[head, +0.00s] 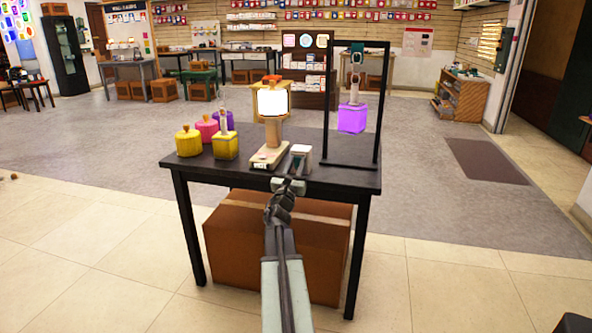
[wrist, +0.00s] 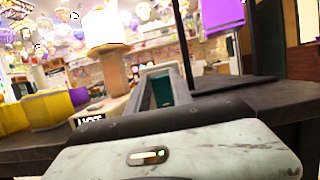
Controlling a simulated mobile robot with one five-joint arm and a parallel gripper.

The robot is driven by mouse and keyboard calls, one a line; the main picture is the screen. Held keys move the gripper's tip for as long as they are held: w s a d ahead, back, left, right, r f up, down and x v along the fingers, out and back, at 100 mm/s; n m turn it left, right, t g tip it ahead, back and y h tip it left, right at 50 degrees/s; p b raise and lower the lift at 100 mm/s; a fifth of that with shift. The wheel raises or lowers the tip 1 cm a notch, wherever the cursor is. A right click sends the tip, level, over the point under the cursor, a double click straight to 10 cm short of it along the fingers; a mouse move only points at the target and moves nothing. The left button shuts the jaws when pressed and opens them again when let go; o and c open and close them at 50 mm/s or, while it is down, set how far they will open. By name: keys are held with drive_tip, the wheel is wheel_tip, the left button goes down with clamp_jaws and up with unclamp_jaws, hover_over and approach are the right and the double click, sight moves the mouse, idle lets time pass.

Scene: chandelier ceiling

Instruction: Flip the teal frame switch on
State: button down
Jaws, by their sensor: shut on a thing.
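A small pale block with a dark teal part (head: 301,150) stands near the front edge of the black table, beside the lamp base. I take it for the teal frame switch; its on or off position is too small to tell. My gripper (head: 297,167) reaches over the table edge right up to this block and is shut on it. In the wrist view the teal face (wrist: 161,91) shows within a pale surround just ahead of my gripper (wrist: 165,101). The exact contact is hidden.
A lit lamp (head: 272,103) on a wooden base stands just left of the block. A black upright frame (head: 379,105) with a hanging purple cube (head: 351,119) is at right. Yellow (head: 188,144), pink and purple containers sit left. A cardboard box (head: 275,250) is under the table (head: 335,181).

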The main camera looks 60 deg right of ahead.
drive_tip(key=shift+s, duration=0.1)
drive_tip(key=c, duration=1.1)
unclamp_jaws()
drive_tip(key=b+v, duration=0.2)
drive_tip(key=v, duration=0.5)
drive_tip(key=shift+a+f, duration=0.1)
drive_tip(key=shift+a, duration=0.25)
